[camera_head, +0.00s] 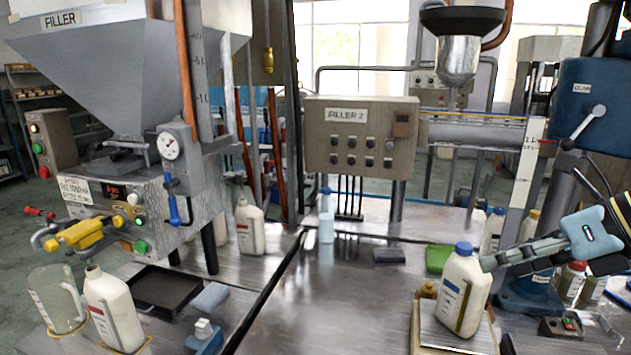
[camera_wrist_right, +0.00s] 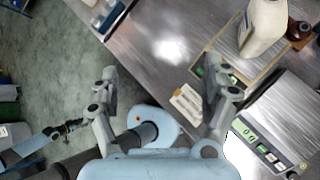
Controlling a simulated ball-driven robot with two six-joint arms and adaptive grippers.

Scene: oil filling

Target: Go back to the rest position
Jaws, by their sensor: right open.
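My right gripper (camera_head: 487,264) comes in from the right edge in the head view, beside a white bottle (camera_head: 463,290) with a blue cap. The bottle stands upright on a small scale (camera_head: 428,338). In the right wrist view my right gripper (camera_wrist_right: 160,85) has its fingers spread wide with nothing between them. There the bottle (camera_wrist_right: 263,28) stands at the upper right, apart from the fingers. What looks like my left gripper (camera_wrist_right: 62,130) shows small at the left of the wrist view; its jaws are too unclear to read. It does not show in the head view.
A second scale with a display (camera_wrist_right: 262,150) lies right of my right gripper in the wrist view. An open bottle (camera_head: 113,312) and a clear jug (camera_head: 57,300) stand under the filler at left. A blue capping machine (camera_head: 585,105) rises at right. The middle bench is mostly clear.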

